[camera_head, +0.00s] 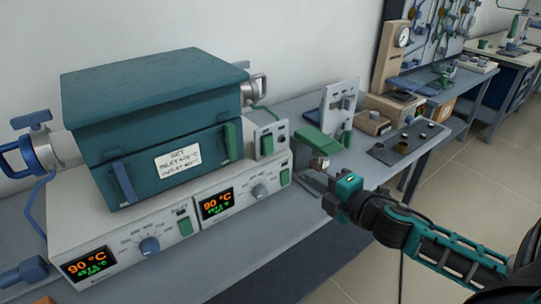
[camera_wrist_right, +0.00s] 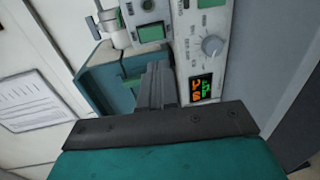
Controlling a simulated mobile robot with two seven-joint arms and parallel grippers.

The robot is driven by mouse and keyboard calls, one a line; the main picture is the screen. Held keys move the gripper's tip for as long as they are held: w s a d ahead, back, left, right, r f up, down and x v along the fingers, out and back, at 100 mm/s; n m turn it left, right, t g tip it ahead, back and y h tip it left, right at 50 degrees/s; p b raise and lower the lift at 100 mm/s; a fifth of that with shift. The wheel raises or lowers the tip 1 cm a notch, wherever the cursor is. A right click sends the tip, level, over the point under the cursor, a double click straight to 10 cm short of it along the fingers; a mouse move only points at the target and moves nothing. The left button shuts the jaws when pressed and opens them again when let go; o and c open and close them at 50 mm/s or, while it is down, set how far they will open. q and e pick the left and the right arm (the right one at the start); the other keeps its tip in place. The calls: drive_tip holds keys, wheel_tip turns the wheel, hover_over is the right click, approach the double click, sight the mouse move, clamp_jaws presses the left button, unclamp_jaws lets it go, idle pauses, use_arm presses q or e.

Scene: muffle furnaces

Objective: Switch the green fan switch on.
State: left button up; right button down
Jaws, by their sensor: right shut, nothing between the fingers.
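Several green rocker switches show on the furnace unit. One green switch (camera_head: 267,146) is on the small grey box at the right of the teal furnace; it also shows in the right wrist view (camera_wrist_right: 152,33). Another green switch (camera_head: 285,176) is at the right end of the front panel, and a third green switch (camera_head: 185,226) is between the displays. I cannot read which is labelled fan. My right gripper (camera_head: 308,183) is shut and empty, just right of the panel's end. In the wrist view its fingers (camera_wrist_right: 156,72) point toward the small box. My left gripper is out of view.
The teal furnace (camera_head: 165,85) stands above the white control panel (camera_head: 112,262), whose displays read 90 °C. A green-topped fixture (camera_head: 315,139) and an upright white panel (camera_head: 340,110) stand close beyond my right gripper. A dark tray (camera_head: 408,142) lies farther right.

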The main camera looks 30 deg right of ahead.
sight(270, 152)
idle(0.3)
drive_tip(key=w, duration=0.4)
drive_tip(key=w+f, duration=0.1)
drive_tip(key=w, duration=0.4)
drive_tip(key=w+a+f, duration=0.1)
drive_tip(key=w, duration=0.3)
drive_tip(key=shift+w, duration=0.4)
